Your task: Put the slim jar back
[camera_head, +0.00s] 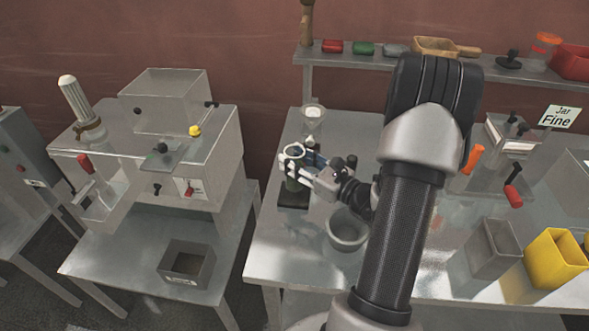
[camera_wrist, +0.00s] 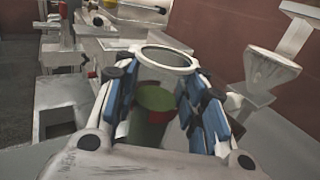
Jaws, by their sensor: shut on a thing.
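My gripper (camera_head: 300,166) is above the left part of the right-hand metal table. Its blue-padded fingers, also in the wrist view (camera_wrist: 155,105), are shut on the slim jar (camera_head: 293,151). The jar looks clear, with a pale round rim; the rim shows above the fingers in the wrist view (camera_wrist: 165,57). The jar is about upright. A dark green cylinder (camera_wrist: 153,108) shows through or just behind it. In the head view a dark base (camera_head: 293,200) lies below the jar. The fingers hide the jar's lower part, so I cannot tell whether it touches the base.
A funnel (camera_head: 313,113) stands just behind the gripper. A grey bowl (camera_head: 347,232) is in front, close to my arm. A "Jar Fine" sign (camera_head: 560,117), a grey bin (camera_head: 495,247) and a yellow bin (camera_head: 556,258) are at right. A shelf (camera_head: 375,60) runs along the back.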

